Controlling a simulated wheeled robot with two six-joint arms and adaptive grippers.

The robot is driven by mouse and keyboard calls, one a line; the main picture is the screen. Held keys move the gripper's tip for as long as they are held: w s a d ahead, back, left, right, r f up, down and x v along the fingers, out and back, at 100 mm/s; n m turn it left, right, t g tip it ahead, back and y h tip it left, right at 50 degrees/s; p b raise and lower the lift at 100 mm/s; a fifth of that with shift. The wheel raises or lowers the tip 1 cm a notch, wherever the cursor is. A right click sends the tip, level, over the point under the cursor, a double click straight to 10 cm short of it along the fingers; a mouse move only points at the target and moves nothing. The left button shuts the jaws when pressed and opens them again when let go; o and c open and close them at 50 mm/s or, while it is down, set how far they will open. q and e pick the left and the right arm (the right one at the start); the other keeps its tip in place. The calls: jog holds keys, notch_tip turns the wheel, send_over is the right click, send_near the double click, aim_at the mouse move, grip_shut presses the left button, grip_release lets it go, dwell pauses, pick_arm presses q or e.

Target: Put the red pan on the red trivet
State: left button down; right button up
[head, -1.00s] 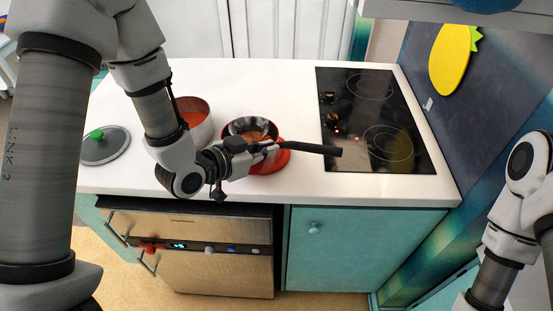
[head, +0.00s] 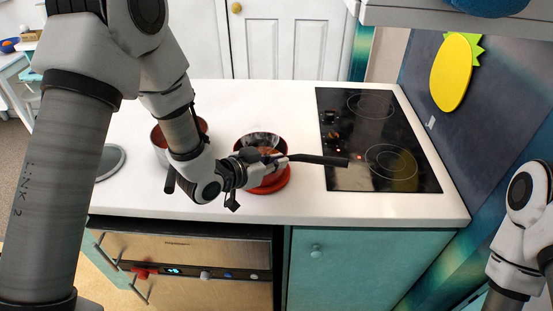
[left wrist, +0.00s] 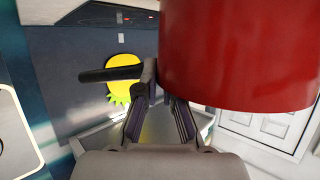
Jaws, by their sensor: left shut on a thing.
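The red pan (head: 262,147) has a dark inside and a long black handle pointing right. My left gripper (head: 276,160) is shut on the pan's handle, close to the pan body. In the left wrist view the pan's red wall (left wrist: 238,55) fills the upper right, and the handle (left wrist: 108,74) passes between the fingers (left wrist: 160,88). The red trivet (head: 271,182) lies on the white counter, partly hidden by the pan and my gripper. The pan appears over its far side; I cannot tell whether they touch. My right gripper is not in view.
A pot (head: 162,150) with a red inside stands left of the pan, partly behind my left arm. A grey lid (head: 110,160) lies farther left. A black cooktop (head: 375,135) is on the right. The counter (head: 300,205) is clear along its front edge.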

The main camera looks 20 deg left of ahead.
pick_arm(q)
jog(key=c, duration=1.3)
grip_release()
jog(key=shift+s, duration=0.1)
